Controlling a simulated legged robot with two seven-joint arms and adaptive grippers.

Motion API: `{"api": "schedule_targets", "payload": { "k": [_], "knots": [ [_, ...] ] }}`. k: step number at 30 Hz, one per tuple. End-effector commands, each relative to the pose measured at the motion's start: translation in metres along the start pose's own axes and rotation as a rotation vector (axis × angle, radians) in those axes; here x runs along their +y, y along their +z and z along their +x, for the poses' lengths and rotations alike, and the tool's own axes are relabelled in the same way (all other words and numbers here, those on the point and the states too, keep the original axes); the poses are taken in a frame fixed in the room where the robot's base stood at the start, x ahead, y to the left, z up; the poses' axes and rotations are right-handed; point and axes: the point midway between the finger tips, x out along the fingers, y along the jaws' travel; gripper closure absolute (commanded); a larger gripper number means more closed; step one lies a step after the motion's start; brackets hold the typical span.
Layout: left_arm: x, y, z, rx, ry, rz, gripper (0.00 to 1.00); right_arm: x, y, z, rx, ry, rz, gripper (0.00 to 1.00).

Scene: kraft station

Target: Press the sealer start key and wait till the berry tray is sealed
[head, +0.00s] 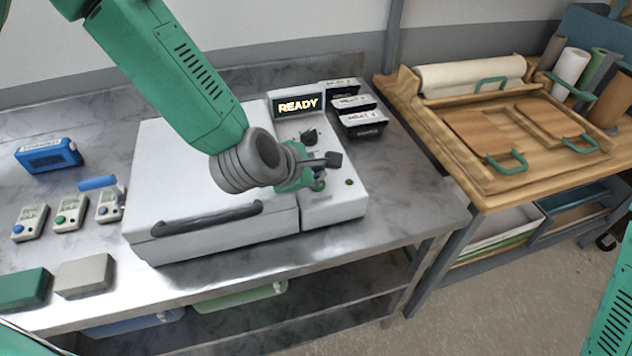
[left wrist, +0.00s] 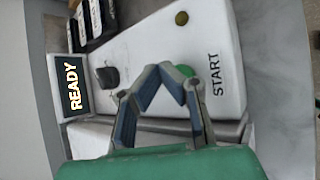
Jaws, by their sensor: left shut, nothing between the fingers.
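The sealer (head: 200,215) is a white machine with a closed lid and a dark front handle. Its display (head: 298,104) is lit and reads READY, and it also shows in the left wrist view (left wrist: 72,85). The green start key (left wrist: 188,84) sits beside the START label, partly hidden by my fingers. My left gripper (head: 325,161) is shut and empty over the control panel, its fingertips (left wrist: 170,74) close to the key. I cannot tell whether they touch it. The berry tray does not show. My right gripper is out of view.
A dark knob (left wrist: 107,77) and a small yellowish button (left wrist: 181,18) are on the panel. Labelled black trays (head: 362,122) stand behind it at the right. Small handheld devices (head: 70,213) lie left of the sealer. A wooden bench (head: 470,190) stands at the right.

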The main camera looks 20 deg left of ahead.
Motion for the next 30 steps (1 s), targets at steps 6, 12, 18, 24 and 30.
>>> {"api": "schedule_targets", "payload": {
  "k": [6, 12, 18, 24, 30],
  "knots": [
    [-0.0183, -0.0152, 0.0053, 0.025, -0.036, -0.001, 1.0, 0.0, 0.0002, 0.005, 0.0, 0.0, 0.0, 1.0],
    [-0.02, -0.0164, 0.0072, 0.026, -0.036, 0.0, 1.0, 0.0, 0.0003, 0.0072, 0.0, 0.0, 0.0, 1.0],
    [-0.0208, -0.0168, 0.0091, 0.027, -0.037, 0.0, 1.0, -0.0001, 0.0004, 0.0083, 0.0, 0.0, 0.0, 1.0],
    [-0.0207, -0.0165, 0.0098, 0.027, -0.037, 0.0, 1.0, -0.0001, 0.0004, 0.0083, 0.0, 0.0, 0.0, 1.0],
    [-0.0207, -0.0164, 0.0102, 0.028, -0.037, -0.001, 1.0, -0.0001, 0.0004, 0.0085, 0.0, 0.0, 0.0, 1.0]
  ]
}}
